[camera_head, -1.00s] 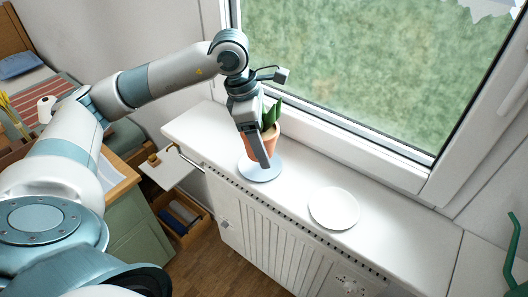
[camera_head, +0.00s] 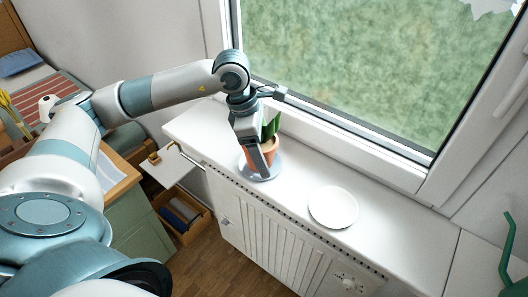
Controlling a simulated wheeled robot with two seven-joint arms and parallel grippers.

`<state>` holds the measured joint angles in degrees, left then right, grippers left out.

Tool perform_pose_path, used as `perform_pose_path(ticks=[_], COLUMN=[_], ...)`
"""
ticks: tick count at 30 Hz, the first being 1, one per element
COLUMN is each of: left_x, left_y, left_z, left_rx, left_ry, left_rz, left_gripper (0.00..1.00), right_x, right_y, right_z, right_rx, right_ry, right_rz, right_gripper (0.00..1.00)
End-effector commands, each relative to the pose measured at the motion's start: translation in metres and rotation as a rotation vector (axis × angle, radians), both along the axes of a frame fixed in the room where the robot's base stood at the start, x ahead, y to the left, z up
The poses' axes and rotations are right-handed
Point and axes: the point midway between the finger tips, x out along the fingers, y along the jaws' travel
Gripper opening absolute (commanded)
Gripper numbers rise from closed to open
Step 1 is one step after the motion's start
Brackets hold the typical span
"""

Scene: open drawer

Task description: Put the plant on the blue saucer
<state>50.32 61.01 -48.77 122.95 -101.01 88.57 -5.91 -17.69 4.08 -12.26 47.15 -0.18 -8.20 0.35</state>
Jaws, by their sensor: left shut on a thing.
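The plant (camera_head: 272,145) has green upright leaves in a terracotta pot. It is at the middle of the view, on or just above the blue saucer (camera_head: 259,178). The grey-blue saucer lies on the white windowsill; the pot and fingers cover part of it. My left gripper (camera_head: 258,165) points down and is shut on the plant's pot. The near finger hides part of the pot, and the far finger is hidden. I cannot tell for certain whether the pot's base touches the saucer. My right gripper is not in view.
A white saucer (camera_head: 333,207) lies empty on the windowsill (camera_head: 400,245) to the right. The window frame (camera_head: 345,138) rises behind the plant. A ribbed radiator (camera_head: 270,240) stands below the sill. A green watering can (camera_head: 507,258) is at the far right edge.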

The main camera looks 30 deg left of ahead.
Motion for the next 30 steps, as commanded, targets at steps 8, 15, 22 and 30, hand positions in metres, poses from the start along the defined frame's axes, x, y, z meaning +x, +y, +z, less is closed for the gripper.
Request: perform_pose_path(ticks=[8,15,22,30], left_x=[0.0,0.0,0.0,-0.002], left_y=[0.0,0.0,0.0,0.006], left_z=[-0.001,-0.001,0.001,0.024], left_rx=[0.0,0.0,0.0,0.0], left_ry=[0.0,0.0,0.0,-0.005], left_rz=[0.0,0.0,0.0,0.0], left_gripper=[0.84,0.89,0.89,0.89], right_x=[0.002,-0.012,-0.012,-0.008], right_y=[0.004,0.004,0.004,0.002], right_z=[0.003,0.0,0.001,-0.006], right_rx=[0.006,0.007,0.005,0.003], right_ry=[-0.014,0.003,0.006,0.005], right_rz=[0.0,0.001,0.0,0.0], right_gripper=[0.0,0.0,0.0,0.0])
